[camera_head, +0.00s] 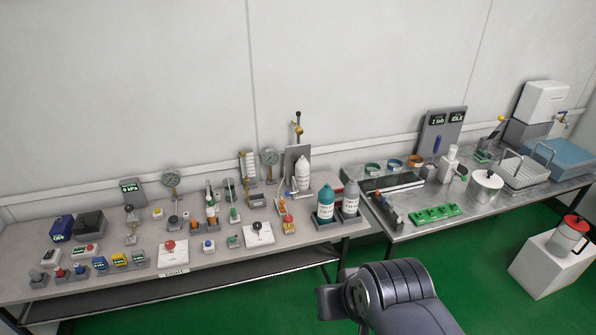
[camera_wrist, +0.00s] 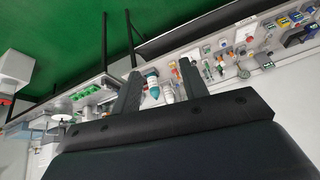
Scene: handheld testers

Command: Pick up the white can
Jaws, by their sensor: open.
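A round white can-like pot (camera_head: 486,188) with a dark knob on its lid stands upright on the right-hand metal table. It is the nearest match I see to a white can, though I cannot be sure. A white bottle (camera_head: 302,173) stands at the back of the left-hand table. My gripper (camera_wrist: 158,70) is open and empty in the wrist view, its two dark fingers spread wide. The tables appear beyond the fingers, tilted in that view. My gripper does not show in the head view; only my arm shows at the bottom.
A green tray (camera_head: 436,213) and a wire rack (camera_head: 524,168) flank the pot. A red-lidded container (camera_head: 570,235) stands on a white block (camera_head: 548,269). Green floor (camera_head: 480,265) is clear.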

